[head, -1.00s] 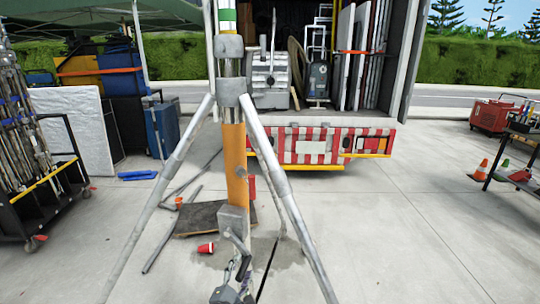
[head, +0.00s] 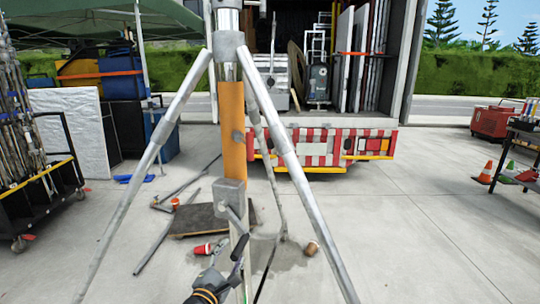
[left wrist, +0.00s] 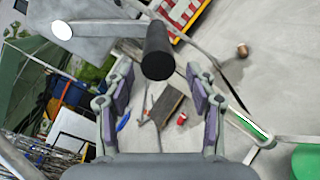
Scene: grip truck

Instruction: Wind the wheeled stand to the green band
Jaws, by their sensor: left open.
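The wheeled stand (head: 232,125) stands upright in the head view, with grey splayed legs and an orange column section. A grey crank box (head: 229,196) sits low on it, with a crank handle (head: 237,248) below. The black crank grip (left wrist: 158,52) lies ahead of my left gripper (left wrist: 160,76), between the lines of its fingers. My left gripper is open and also shows at the bottom of the head view (head: 213,280). A green band (left wrist: 250,127) shows on a tube in the left wrist view; the head view shows none. My right gripper is not in view.
A red cup (head: 203,249), a brown pot (head: 312,248) and loose poles (head: 167,229) lie on the concrete around a dark board (head: 190,221). A pole cart (head: 38,205) stands left. A truck with a striped bumper (head: 325,147) is behind. The right floor is mostly clear.

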